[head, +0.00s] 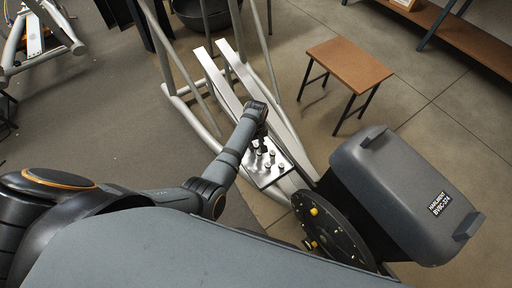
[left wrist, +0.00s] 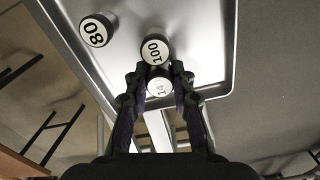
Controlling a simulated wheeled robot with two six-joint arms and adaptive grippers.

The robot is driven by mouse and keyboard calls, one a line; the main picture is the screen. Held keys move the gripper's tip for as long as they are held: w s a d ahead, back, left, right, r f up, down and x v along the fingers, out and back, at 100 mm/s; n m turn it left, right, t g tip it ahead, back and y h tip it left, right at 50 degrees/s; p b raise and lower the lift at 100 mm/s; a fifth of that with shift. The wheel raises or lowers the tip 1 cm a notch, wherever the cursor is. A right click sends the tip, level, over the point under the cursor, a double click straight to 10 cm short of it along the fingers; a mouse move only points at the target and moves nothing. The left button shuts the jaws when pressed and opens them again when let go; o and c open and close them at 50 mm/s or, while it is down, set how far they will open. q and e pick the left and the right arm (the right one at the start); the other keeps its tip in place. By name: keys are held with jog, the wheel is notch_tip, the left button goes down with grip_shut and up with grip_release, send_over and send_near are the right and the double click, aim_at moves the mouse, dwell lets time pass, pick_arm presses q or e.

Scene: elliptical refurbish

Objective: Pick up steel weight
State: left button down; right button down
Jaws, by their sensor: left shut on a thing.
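A metal tray (head: 262,181) holds several small cylindrical steel weights (head: 281,166) standing upright. My left gripper (head: 261,137) is over the far edge of the tray. In the left wrist view the left gripper (left wrist: 160,88) is shut on a steel weight (left wrist: 159,86) with a white top; its label begins with "14" and the rest is unclear. Another weight marked 100 (left wrist: 154,50) stands right beside the held one, just past the fingertips. A weight marked 80 (left wrist: 95,31) stands apart near the tray's edge. I cannot tell whether the held weight touches the tray.
The tray sits on an elliptical machine with pale rails (head: 214,78). A grey machine cover (head: 390,190) and a dark flywheel (head: 331,228) are at the right. A small wooden-topped table (head: 348,63) stands beyond. A shelf (head: 470,35) is at the far right.

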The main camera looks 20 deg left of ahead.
aim_at(256, 145)
pick_arm(q)
jog(key=shift+r, duration=0.55)
notch_tip(256, 145, up, 3)
jog(key=shift+f+p, duration=0.1)
jog(key=shift+p, duration=0.65)
jog(key=s+a+r+p, duration=0.3)
jog(key=s+a+r, duration=0.2)
jog(key=s+r, duration=0.4)
jog(key=s, duration=0.4)
jog(key=shift+p, duration=0.35)
jog(key=shift+a, duration=0.1)
